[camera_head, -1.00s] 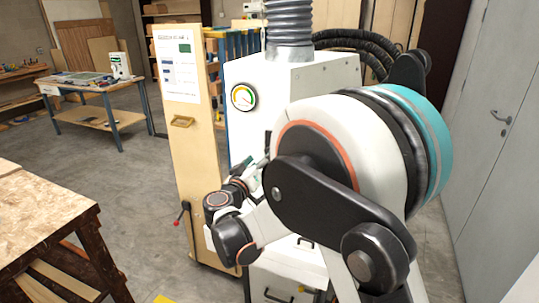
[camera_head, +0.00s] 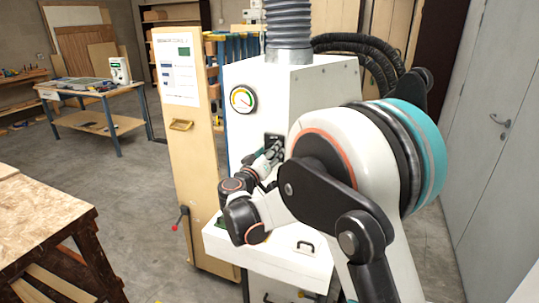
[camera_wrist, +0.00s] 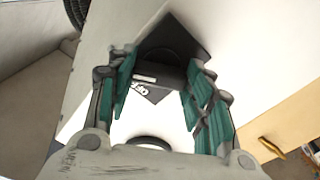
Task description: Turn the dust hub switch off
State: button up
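The dust hub (camera_head: 300,85) is a white cabinet with a round gauge and a thick grey hose on top. Its black switch plate (camera_head: 275,138) is on the front face below the gauge, partly hidden by my gripper (camera_head: 266,158). In the wrist view the plate (camera_wrist: 190,38) looks like a tilted black square with a dark rounded part and a small white label. My gripper (camera_wrist: 161,72) is open there, its teal-padded fingers on either side of the dark part. I cannot tell whether they touch it, or the switch's position.
A tan panel cabinet (camera_head: 188,140) with a red-knobbed lever stands left of the hub. A wooden workbench (camera_head: 40,215) is at the front left, and a blue-legged table (camera_head: 100,95) is behind. Grey doors (camera_head: 490,130) are on the right. Floor between the benches is clear.

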jog(key=shift+n, duration=0.3)
jog(key=n, duration=1.1)
dwell(0.3)
jog(key=shift+n, duration=0.3)
dwell(0.3)
jog(key=o, duration=1.1)
jog(key=shift+a, duration=0.1)
jog(key=v, duration=1.2)
